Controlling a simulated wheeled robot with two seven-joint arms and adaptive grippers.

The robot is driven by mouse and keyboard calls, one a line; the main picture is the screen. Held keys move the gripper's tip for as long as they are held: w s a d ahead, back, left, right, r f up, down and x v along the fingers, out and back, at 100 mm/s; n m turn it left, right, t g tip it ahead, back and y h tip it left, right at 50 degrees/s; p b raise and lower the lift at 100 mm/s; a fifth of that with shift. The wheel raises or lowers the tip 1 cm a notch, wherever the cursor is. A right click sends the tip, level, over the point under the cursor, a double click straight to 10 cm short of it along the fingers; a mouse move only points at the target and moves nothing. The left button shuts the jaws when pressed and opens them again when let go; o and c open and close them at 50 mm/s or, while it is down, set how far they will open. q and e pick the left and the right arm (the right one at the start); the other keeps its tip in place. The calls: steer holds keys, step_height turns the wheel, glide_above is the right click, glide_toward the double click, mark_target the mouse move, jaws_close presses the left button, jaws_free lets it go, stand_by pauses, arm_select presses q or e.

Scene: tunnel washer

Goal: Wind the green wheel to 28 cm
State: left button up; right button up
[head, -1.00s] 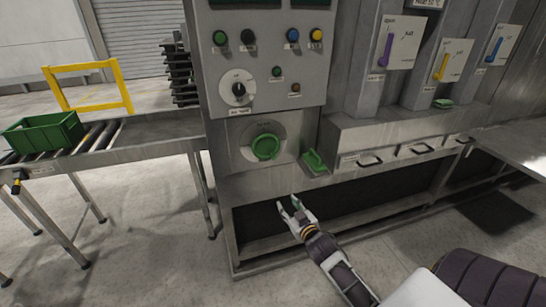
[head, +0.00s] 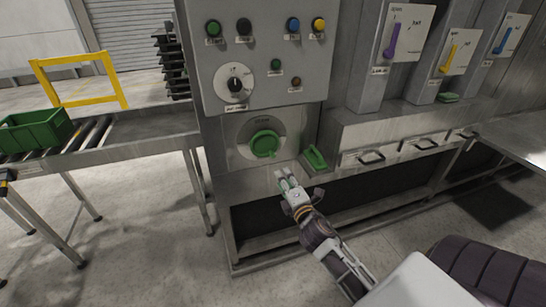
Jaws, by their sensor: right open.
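The green wheel (head: 264,143) is mounted on a round pale dial plate (head: 246,134) on the front of the grey machine, below the control panel. Its scale marks are too small to read. My right gripper (head: 284,174) is open and empty in front of the machine, just below and slightly right of the wheel, apart from it. Its fingers point up toward the wheel. My left gripper is not in view.
A green handle-like part (head: 315,159) sticks out just right of the wheel. The control panel (head: 262,60) with buttons and a rotary knob (head: 235,84) is above. Drawers (head: 372,157) and coloured levers are at right. A roller conveyor carries a green crate (head: 33,130) at left.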

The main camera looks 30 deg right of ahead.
steer(key=shift+d+n+h, duration=0.15)
steer(key=shift+n, duration=1.3)
steer(key=shift+d+n+h, duration=0.1)
steer(key=shift+n+h, duration=0.05)
steer(key=shift+n, duration=1.3)
steer(key=shift+w, duration=0.1)
steer(key=p, duration=0.1)
glide_toward(273, 157)
steer(key=shift+w, duration=1.05)
steer(key=shift+d+p+x, duration=0.2)
steer(key=shift+p+x, duration=0.15)
steer(key=shift+x, duration=1.75)
steer(key=shift+d+p+x, duration=0.2)
steer(key=shift+p+x, duration=0.15)
steer(key=shift+x, duration=1.75)
steer(key=shift+f, duration=0.2)
jaws_close()
